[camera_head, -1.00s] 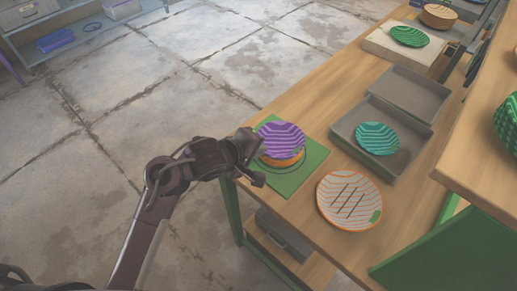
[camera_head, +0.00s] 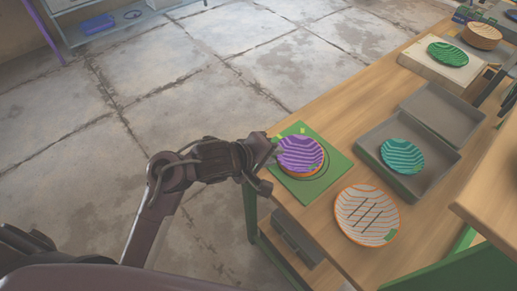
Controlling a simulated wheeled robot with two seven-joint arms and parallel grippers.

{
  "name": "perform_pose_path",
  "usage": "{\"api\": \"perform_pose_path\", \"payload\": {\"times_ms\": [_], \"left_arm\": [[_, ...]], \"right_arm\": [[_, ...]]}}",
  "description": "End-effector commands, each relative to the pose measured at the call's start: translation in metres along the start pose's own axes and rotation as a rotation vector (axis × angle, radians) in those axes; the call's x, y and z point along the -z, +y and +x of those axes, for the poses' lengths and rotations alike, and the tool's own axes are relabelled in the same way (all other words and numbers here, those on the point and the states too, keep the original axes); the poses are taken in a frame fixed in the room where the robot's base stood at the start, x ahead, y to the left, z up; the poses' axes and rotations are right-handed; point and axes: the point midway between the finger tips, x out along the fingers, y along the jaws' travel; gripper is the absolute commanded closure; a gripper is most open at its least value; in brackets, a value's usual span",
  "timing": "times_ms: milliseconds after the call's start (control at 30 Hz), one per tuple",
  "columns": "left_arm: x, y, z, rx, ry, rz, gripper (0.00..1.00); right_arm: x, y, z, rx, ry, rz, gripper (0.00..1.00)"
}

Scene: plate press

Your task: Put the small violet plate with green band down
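Whether a fingertip touches the rim I cannot tell. My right gripper is not in view.
A white-and-orange striped plate (camera_head: 366,214) lies on the wooden table (camera_head: 330,115) in front of the mat. A teal plate (camera_head: 402,156) sits in a grey tray (camera_head: 377,175) to the right. A green striped plate (camera_head: 447,54) lies on a pale block at the back.

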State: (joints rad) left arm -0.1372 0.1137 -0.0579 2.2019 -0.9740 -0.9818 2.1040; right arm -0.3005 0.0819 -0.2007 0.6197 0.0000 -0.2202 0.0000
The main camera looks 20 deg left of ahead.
Motion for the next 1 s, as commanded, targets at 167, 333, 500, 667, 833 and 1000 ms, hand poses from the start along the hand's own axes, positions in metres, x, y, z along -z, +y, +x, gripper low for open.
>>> {"api": "perform_pose_path", "payload": {"times_ms": [167,333,500,667,833,1000], "left_arm": [[0.000,0.004,-0.041,0.002,0.000,0.000,0.78],[0.000,0.002,-0.060,0.001,0.001,0.000,0.78],[0.000,0.000,-0.065,0.001,0.000,0.000,0.78],[0.000,0.000,-0.065,0.000,0.000,0.000,0.78],[0.000,0.000,-0.065,0.000,0.000,0.000,0.78],[0.000,0.000,-0.065,0.000,0.000,0.000,0.78]], "right_arm": [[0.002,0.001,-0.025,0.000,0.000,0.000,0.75],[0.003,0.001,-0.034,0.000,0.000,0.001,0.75],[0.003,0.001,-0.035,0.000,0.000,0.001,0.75],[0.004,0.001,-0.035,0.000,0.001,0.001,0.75],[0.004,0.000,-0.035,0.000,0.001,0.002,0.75],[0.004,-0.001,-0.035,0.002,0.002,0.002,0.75]]}}
